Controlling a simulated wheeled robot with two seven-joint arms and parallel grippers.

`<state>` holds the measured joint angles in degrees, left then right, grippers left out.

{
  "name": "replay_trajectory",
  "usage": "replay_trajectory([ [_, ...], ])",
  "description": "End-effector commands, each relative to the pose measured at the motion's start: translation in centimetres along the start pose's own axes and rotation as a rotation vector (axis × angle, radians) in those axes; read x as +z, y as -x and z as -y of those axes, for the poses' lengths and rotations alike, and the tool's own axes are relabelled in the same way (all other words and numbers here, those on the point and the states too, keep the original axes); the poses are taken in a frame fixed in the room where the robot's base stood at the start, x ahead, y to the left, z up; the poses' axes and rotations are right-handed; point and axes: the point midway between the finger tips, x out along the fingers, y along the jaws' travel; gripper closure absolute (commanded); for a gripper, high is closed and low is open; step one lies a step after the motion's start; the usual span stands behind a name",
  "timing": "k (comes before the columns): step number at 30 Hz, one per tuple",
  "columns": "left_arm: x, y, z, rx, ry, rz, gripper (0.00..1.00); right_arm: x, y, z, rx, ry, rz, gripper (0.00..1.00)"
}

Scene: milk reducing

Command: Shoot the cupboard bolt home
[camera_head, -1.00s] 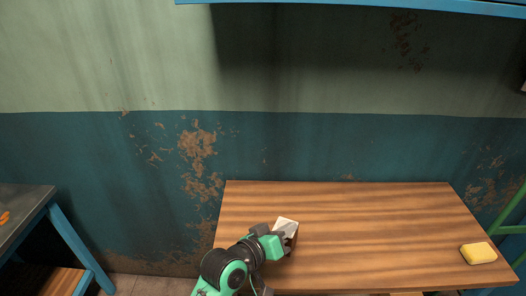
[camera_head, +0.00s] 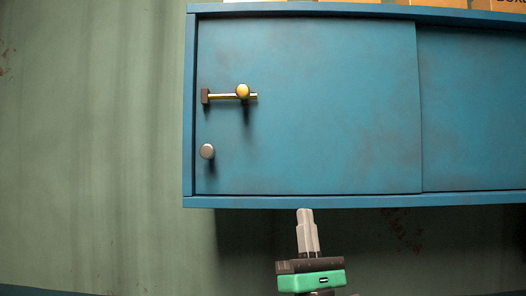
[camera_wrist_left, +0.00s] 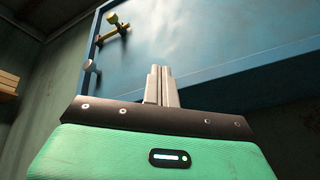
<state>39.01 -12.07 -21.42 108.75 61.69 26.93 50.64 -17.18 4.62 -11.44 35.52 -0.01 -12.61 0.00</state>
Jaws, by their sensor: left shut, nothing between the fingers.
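A blue wall cupboard (camera_head: 310,150) with sliding doors fills the upper right of the head view. On its left door is a brass bolt (camera_head: 225,96) with a round yellow knob (camera_head: 242,91). The bolt lies level, with a dark bracket (camera_head: 205,96) at its left end. The bolt also shows at the upper left of the left wrist view (camera_wrist_left: 114,29). My left gripper (camera_head: 306,213) points up, just under the cupboard's lower edge, to the right of and below the bolt. Its fingers are shut together and empty, apart from the bolt. My right gripper is not in view.
A round grey door knob (camera_head: 207,151) sticks out below the bolt. Boxes (camera_head: 440,2) stand on top of the cupboard. The green wall (camera_head: 90,150) left of the cupboard is clear. A shelf with boxes (camera_wrist_left: 8,84) shows at the left of the left wrist view.

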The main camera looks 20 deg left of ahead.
Motion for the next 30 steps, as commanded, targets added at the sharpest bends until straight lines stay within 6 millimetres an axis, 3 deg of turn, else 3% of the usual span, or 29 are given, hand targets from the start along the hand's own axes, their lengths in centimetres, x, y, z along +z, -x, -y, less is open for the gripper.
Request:
replay_trajectory([
  [6,2.1,-4.9,-2.5,0.198,0.292,-0.116,1.0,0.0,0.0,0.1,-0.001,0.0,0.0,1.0],
  [15,5.4,-9.8,-4.5,0.435,0.713,-0.302,1.0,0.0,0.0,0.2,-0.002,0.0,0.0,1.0],
  [21,8.4,-11.7,-5.0,0.56,0.962,-0.433,1.0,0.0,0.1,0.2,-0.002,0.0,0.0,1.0],
  [30,12.1,-12.3,-5.1,0.673,1.177,-0.583,1.0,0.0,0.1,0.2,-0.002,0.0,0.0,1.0],
])
